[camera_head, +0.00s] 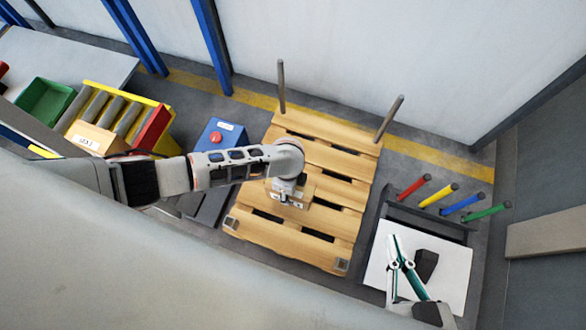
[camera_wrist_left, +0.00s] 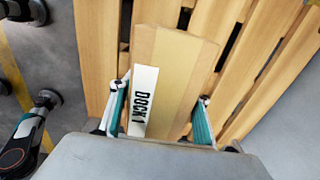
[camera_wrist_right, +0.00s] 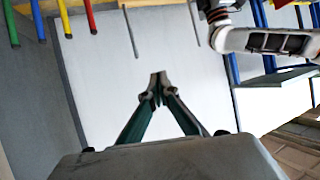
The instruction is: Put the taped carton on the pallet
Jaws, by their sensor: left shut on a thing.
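The taped carton (camera_wrist_left: 178,75) fills the middle of the left wrist view. It is light brown with a white "DOCK 1" label. My left gripper (camera_wrist_left: 160,105) is shut on it, one finger on each side. In the head view the carton (camera_head: 306,190) shows partly under my left gripper (camera_head: 290,192), over the middle of the wooden pallet (camera_head: 330,155). I cannot tell whether it touches the slats. My right gripper (camera_head: 400,264) is shut and empty over a white-topped stand at the right; its fingertips meet in the right wrist view (camera_wrist_right: 158,95).
Two upright posts (camera_head: 281,85) stand at the pallet's far side. Another carton (camera_head: 95,139) sits by the rollers at left, near a green bin (camera_head: 45,101). A blue box with a red button (camera_head: 216,138) stands left of the pallet. Coloured rods (camera_head: 462,208) project at right.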

